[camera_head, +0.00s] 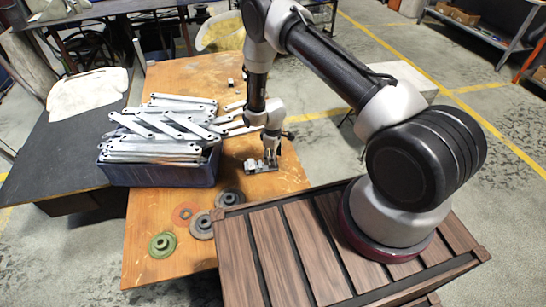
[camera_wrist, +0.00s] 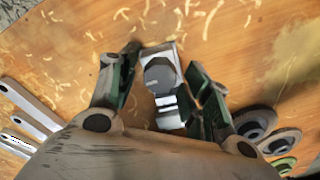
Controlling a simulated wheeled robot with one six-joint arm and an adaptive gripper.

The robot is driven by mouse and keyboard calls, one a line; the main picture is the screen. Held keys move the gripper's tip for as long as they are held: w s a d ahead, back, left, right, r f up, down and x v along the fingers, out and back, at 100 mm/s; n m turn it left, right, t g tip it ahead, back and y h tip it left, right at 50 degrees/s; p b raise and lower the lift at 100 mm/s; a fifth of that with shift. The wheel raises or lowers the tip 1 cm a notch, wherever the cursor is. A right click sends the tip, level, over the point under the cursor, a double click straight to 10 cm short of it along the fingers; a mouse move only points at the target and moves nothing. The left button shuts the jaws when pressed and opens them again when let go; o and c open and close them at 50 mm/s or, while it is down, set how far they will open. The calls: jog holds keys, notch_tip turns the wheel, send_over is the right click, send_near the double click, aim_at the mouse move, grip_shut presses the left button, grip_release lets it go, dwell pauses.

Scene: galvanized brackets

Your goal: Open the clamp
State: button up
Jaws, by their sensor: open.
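A small grey metal clamp (camera_head: 254,165) lies on the wooden table, right of the blue crate. In the wrist view the clamp (camera_wrist: 162,85) shows a dark many-sided knob and bright metal parts between my fingers. My gripper (camera_head: 271,155) points down at the clamp from above. In the wrist view my gripper (camera_wrist: 160,80) is open, with one finger on each side of the clamp. A gap shows on the left side; on the right the finger is close to it, and I cannot tell whether it touches.
A blue crate (camera_head: 150,176) heaped with galvanized brackets (camera_head: 165,128) stands left of the clamp. Several round discs, one a green disc (camera_head: 162,244), lie in front on the table (camera_head: 145,215). A small dark part (camera_head: 231,83) lies behind. Bare wood surrounds the clamp at front.

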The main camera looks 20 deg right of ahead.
jog(key=m, duration=0.8)
jog(key=shift+m, duration=0.3)
jog(key=m, duration=0.6)
jog(key=shift+m, duration=0.4)
jog(key=c, duration=0.9)
jog(key=shift+c, duration=0.2)
